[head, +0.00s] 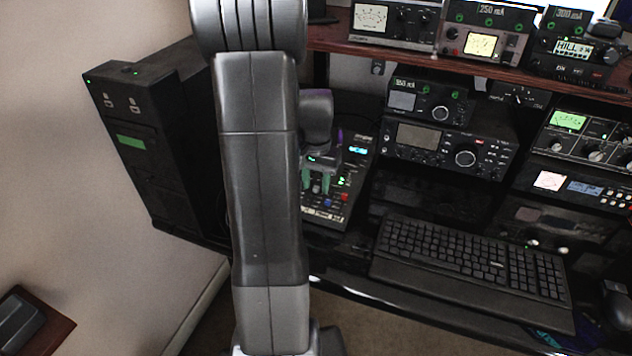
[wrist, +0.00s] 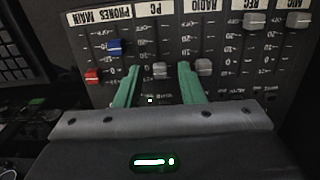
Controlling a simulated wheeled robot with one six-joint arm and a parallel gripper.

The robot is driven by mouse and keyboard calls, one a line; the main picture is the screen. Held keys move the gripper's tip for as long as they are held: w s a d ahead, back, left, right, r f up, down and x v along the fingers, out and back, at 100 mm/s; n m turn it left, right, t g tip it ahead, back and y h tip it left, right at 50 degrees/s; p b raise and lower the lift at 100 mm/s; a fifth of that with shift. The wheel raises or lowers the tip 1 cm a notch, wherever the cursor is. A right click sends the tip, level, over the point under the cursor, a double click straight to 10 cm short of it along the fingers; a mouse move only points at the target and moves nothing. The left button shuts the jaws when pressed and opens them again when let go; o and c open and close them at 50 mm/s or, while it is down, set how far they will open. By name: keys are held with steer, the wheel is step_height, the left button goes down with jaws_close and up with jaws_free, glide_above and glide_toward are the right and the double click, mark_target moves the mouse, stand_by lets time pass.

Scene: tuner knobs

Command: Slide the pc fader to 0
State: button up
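The pc fader's light grey cap (wrist: 160,70) shows in the wrist view, low in its slot, on the side away from the PC label (wrist: 152,9). The scale numbers beside it are too small and blurred to read surely. My gripper (wrist: 159,68) is open, its two green fingers on either side of the cap, with a gap showing on both sides. The right finger is close beside the radio fader's grey cap (wrist: 203,67). In the head view, my gripper (head: 318,180) is over the mixer panel (head: 352,180); the fader caps there are too small to tell apart.
In the wrist view, the red main cap (wrist: 93,76) and blue phones cap (wrist: 114,47) are left. The rec cap (wrist: 256,20) and mic cap (wrist: 298,18) are right. In the head view, a keyboard (head: 470,262), radios (head: 450,145) and a black computer tower (head: 130,130) surround the panel.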

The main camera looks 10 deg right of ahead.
mark_target(316, 186)
step_height(316, 186, up, 14)
steer(key=p, duration=0.1)
steer(key=shift+f+p, duration=0.2)
steer(key=shift+p, duration=0.1)
step_height(316, 186, down, 14)
steer(key=shift+s+f+b, duration=0.1)
steer(key=shift+b, duration=0.85)
steer(key=shift+s+a, duration=0.4)
steer(key=shift+s, duration=0.1)
steer(key=shift+w, duration=0.1)
